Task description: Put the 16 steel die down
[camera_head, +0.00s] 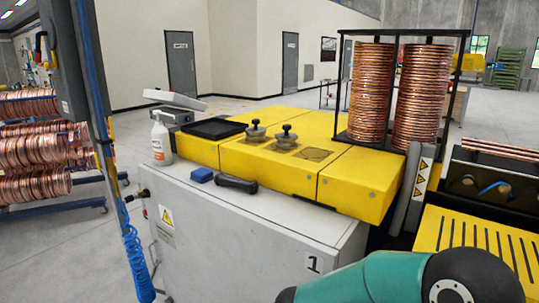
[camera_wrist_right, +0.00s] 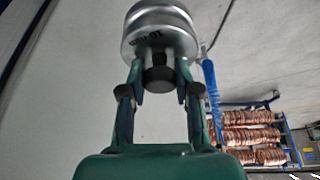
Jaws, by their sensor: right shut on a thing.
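In the right wrist view a round steel die (camera_wrist_right: 160,28) fills the top centre. It has dark lettering on its side that I cannot read surely. My right gripper (camera_wrist_right: 161,84) is shut on the die's dark knob, and the die extends beyond the fingertips. In the head view only my teal right arm shows at the bottom right; its gripper and the held die are out of that frame. My left gripper is in neither view.
Two knobbed steel dies (camera_head: 256,132) (camera_head: 287,138) stand on the yellow machine top (camera_head: 350,178), left of a bare square plate (camera_head: 315,154). A black tray (camera_head: 217,129), spray bottle (camera_head: 161,140), blue block (camera_head: 201,175) and black handle (camera_head: 236,184) are nearby. A copper coil rack (camera_head: 371,100) stands behind right.

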